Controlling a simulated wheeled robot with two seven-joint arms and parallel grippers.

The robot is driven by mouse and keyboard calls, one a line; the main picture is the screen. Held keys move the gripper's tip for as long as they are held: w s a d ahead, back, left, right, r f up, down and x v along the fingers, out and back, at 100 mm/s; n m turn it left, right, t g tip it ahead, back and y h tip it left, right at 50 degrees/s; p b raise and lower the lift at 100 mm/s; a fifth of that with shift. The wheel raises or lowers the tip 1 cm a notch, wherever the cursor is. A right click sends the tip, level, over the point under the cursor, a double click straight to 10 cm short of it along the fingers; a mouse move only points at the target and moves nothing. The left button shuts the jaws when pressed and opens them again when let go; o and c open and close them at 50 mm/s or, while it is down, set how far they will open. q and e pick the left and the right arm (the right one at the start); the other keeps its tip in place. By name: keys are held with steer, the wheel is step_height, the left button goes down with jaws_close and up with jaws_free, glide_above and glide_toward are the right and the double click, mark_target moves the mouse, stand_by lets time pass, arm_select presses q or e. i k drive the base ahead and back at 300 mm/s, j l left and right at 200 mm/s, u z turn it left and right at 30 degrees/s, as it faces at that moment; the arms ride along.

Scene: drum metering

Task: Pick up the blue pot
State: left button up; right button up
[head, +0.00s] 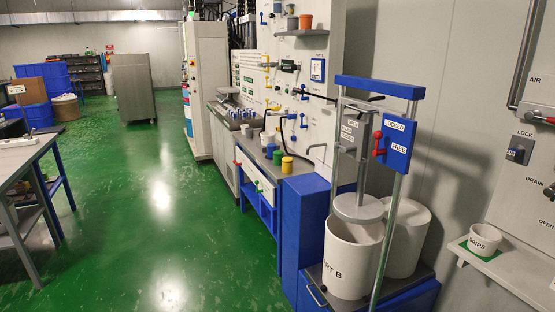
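The blue pot (278,157) is small and stands upright on the grey counter (262,166) along the right wall. A yellow pot (287,165) stands close beside it, on its near right side. A greyish pot (271,150) stands just behind it. Neither of my grippers is in view.
A press frame with a blue crossbar (380,87) and a white drum (352,258) stands nearer than the counter, at right. A blue cabinet (304,235) adjoins the counter. A grey table (22,152) is at left. The green floor (165,230) between is clear.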

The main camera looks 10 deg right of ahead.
mark_target(272, 147)
steer(key=i+j+u, duration=0.15)
steer(key=i+u, duration=0.15)
steer(key=i, duration=0.25)
steer(key=i+u, duration=0.3)
steer(key=i, duration=1.55)
steer(key=i+j+z, duration=0.15)
steer(key=i+z, duration=0.25)
steer(key=i, duration=0.2)
steer(key=i+j+z, duration=0.4)
steer(key=i, duration=0.2)
steer(key=i+j+z, duration=0.4)
steer(key=i+j, duration=0.05)
steer(key=i, duration=0.15)
